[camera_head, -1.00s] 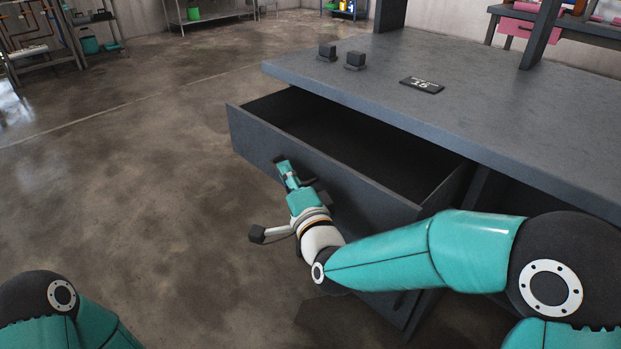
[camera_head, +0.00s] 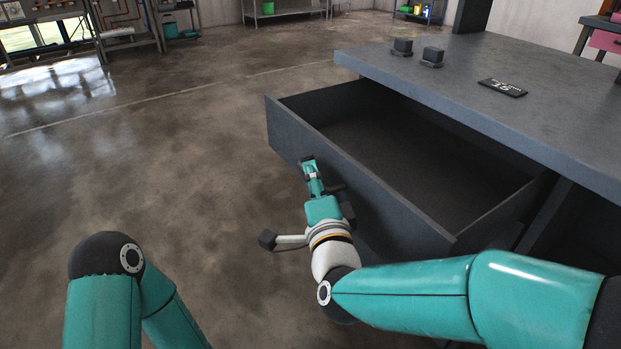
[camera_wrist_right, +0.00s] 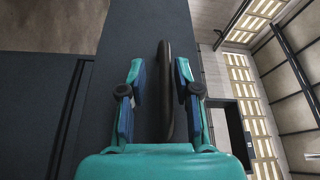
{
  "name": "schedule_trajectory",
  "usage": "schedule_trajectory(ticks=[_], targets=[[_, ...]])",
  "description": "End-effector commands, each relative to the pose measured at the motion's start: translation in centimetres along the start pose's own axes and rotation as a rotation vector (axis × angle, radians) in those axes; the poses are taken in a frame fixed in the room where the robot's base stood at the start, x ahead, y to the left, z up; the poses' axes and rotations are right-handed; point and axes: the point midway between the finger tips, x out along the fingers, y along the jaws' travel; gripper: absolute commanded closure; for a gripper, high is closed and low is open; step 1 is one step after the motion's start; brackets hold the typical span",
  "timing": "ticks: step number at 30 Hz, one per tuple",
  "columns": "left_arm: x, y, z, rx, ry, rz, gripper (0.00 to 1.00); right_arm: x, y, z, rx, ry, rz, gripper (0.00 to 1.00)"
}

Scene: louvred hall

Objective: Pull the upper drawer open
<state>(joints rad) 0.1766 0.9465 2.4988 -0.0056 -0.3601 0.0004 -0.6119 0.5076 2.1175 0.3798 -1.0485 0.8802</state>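The upper drawer (camera_head: 290,130) of the dark grey workbench stands well out from under the worktop, and its inside looks empty. My right gripper (camera_head: 309,166) is at the outside of the drawer front. In the right wrist view, the two fingers of my right gripper (camera_wrist_right: 160,78) stand on either side of the dark bar handle (camera_wrist_right: 166,95). A gap shows between the handle and the left finger, and a narrower one at the right finger. The handle is mostly hidden behind my gripper in the head view. My left gripper is out of view.
The worktop (camera_head: 450,85) overhangs the drawer and carries two small dark blocks (camera_head: 402,47) and a black number plate (camera_head: 502,87). The concrete floor (camera_head: 180,150) left of the drawer is clear. Shelves stand far off along the wall.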

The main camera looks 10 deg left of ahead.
Motion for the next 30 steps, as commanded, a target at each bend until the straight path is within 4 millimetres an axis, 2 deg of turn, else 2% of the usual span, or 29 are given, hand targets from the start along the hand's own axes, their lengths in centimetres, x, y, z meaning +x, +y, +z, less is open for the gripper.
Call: schedule_trajectory(ticks=[9, 14, 30], targets=[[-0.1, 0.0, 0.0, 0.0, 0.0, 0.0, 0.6, 0.0, -0.3, -0.1, 0.002, 0.003, -0.007, 0.63], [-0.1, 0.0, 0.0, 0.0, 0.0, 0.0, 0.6, -1.1, -0.4, -0.1, 0.003, 0.004, -0.008, 0.63], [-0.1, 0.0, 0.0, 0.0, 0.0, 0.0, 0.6, -10.7, -0.1, 0.1, 0.002, -0.001, -0.006, 0.63]])
